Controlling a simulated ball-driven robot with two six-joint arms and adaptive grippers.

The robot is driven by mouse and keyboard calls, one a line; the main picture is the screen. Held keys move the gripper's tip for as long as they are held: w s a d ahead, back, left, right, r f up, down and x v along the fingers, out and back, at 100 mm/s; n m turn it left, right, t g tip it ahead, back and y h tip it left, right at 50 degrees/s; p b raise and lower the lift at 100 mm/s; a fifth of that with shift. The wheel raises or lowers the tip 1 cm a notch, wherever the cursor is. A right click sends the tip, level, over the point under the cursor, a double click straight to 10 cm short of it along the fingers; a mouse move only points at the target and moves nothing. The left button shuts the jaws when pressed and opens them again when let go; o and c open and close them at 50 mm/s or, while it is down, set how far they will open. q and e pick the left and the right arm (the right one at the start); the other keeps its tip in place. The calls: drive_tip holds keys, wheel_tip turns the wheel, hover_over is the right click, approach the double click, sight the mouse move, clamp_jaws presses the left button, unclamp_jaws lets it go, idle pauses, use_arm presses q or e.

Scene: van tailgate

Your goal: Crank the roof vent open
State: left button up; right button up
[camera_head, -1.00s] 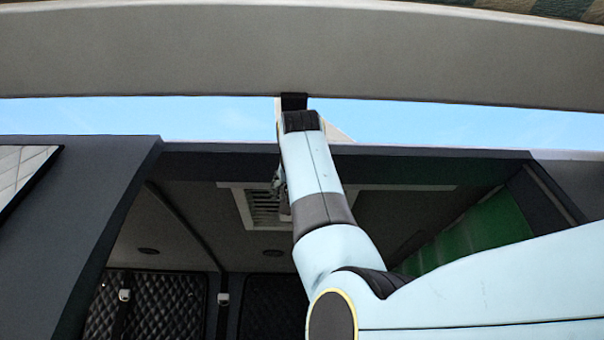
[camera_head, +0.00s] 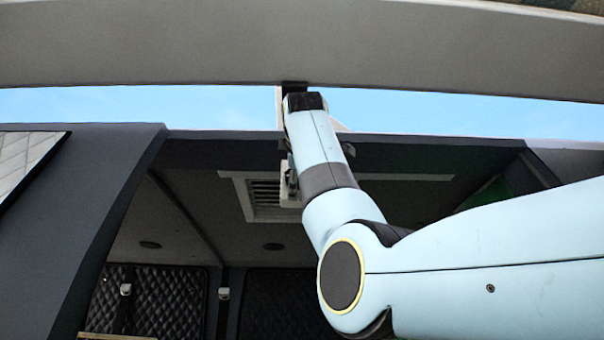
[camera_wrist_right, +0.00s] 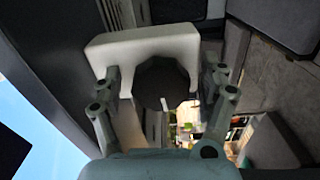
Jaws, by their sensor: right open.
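The roof vent (camera_head: 262,192), a white frame with slats, is in the van's ceiling in the head view, partly hidden behind my right arm. My right gripper (camera_head: 289,180) shows only in part beside the vent, at the left edge of my arm. In the right wrist view its two fingers (camera_wrist_right: 163,88) are spread apart. A dark rounded knob-like part (camera_wrist_right: 160,82) lies between them in the picture, with a white block-like piece (camera_wrist_right: 145,45) around its top and left. I cannot tell whether the fingers touch either part. My left gripper is out of view.
The raised tailgate (camera_head: 180,45) spans the top of the head view. The van's dark roof edge (camera_head: 440,152) runs just behind my right arm. Quilted dark panels (camera_head: 165,298) stand at the back. The ceiling left of the vent looks clear.

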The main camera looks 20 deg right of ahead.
drive_tip(key=n, duration=0.3)
drive_tip(key=shift+r, duration=0.1)
drive_tip(key=n, duration=0.5)
drive_tip(key=shift+a+r, duration=0.1)
drive_tip(key=n, duration=0.5)
drive_tip(key=shift+r, duration=0.1)
drive_tip(key=n, duration=0.2)
drive_tip(key=n+p, duration=0.1)
drive_tip(key=n, duration=0.1)
drive_tip(key=shift+a+r+n, duration=0.1)
drive_tip(key=shift+a+n, duration=0.1)
drive_tip(key=shift+n, duration=0.2)
drive_tip(key=s+a+n+b, duration=0.1)
drive_tip(key=s+a+b, duration=0.2)
drive_tip(key=s+b, duration=0.7)
drive_tip(key=b, duration=0.4)
